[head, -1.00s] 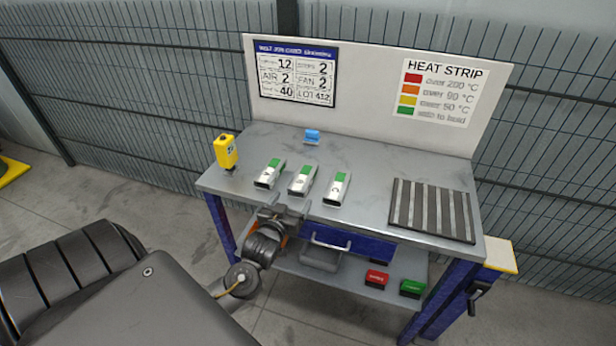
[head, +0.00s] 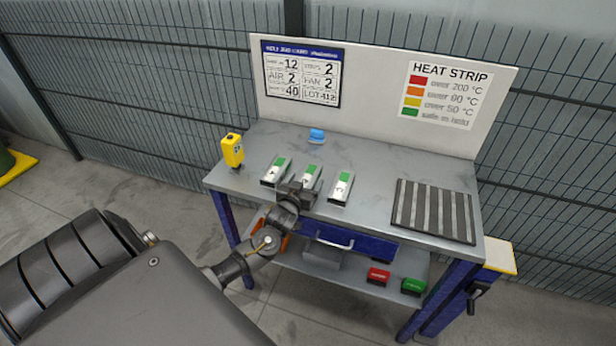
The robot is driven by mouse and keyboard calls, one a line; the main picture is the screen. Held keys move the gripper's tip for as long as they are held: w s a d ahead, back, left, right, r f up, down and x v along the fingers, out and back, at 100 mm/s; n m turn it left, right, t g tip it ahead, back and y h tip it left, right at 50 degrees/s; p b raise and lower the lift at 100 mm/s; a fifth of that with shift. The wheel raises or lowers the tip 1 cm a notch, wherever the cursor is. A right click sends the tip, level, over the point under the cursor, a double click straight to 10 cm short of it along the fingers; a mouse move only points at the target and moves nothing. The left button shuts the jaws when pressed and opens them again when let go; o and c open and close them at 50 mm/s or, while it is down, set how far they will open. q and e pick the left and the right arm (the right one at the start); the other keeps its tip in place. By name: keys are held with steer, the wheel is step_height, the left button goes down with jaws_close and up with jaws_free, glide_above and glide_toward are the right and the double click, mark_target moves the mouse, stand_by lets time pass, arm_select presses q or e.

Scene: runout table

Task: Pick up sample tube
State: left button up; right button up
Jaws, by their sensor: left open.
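Three silver rectangular sample tubes, each with a green strip on top, lie side by side on the grey table (head: 375,160). They are the left tube (head: 275,171), the middle tube (head: 311,175) and the right tube (head: 341,188). Dark letters on them are too small to read surely. My left gripper (head: 297,187) is open at the near end of the middle tube and hides part of it. Whether it touches the tube, or has it between its fingers, cannot be told. My right gripper is not in view.
A yellow handheld device (head: 232,150) stands at the table's left edge. A small blue item (head: 317,135) lies behind the tubes. A dark ribbed mat (head: 434,211) lies at the right. A lower shelf holds a red box (head: 378,276) and a green box (head: 412,286).

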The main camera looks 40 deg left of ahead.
arm_select(q)
steer(key=shift+w+a, duration=0.15)
steer(key=shift+w, duration=0.25)
steer(key=c, duration=1.2)
steer(key=shift+o, duration=0.2)
steer(key=shift+r, duration=0.5)
steer(key=s+a+r+b, duration=0.2)
steer(key=s+a+r, duration=0.5)
steer(key=a+r, duration=0.4)
steer(key=shift+s+a+r+b, duration=0.3)
steer(key=shift+s+a+r, duration=0.1)
steer(key=shift+r, duration=0.1)
